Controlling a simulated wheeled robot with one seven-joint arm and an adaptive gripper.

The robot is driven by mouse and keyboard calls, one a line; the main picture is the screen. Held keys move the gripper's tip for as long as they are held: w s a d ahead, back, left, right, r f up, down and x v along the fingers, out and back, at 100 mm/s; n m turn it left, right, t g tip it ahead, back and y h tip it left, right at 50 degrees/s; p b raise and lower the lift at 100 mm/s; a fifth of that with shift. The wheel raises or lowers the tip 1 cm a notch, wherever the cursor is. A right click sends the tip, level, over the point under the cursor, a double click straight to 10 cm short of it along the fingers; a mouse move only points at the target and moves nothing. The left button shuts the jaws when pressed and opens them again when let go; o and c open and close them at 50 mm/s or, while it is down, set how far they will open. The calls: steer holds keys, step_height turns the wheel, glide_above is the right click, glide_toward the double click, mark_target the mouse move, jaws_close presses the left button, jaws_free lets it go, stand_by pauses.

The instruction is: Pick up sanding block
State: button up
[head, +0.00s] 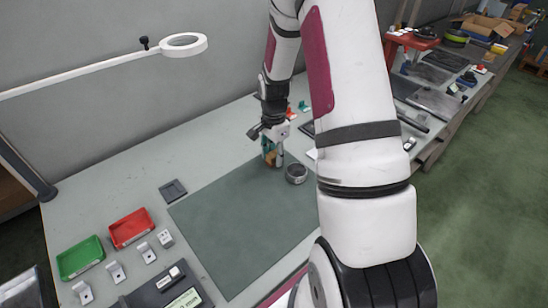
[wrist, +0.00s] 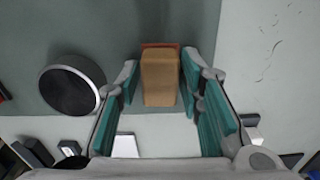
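The sanding block (wrist: 160,80), a tan block with a reddish strip at its far end, sits in the middle of the wrist view. My gripper (wrist: 160,92) has its teal-padded fingers open on either side of it, with a narrow gap showing on each side. In the head view my gripper (head: 272,154) is low over the far part of the dark green mat (head: 235,215). The block is mostly hidden there by the fingers. I cannot tell the exact height of the fingertips against the block.
A dark round tin (head: 296,173) stands close to the right of my gripper; in the wrist view it is at the left (wrist: 72,85). Red (head: 131,227) and green (head: 80,257) trays lie at the left with small metal brackets. The mat's middle is clear.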

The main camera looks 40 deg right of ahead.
mark_target(274, 154)
jaws_close()
steer(key=shift+r, duration=0.8)
steer(key=shift+s+r, duration=0.2)
steer(key=shift+r, duration=0.9)
steer(key=s+a, duration=0.1)
steer(key=s, duration=0.4)
steer(key=s+a, duration=0.1)
steer(key=s, duration=0.4)
steer(key=s+a+r, duration=0.1)
steer(key=s, duration=0.4)
steer(key=shift+s+a+r, duration=0.1)
steer(key=shift+s+a, duration=0.05)
steer(key=shift+a, duration=0.15)
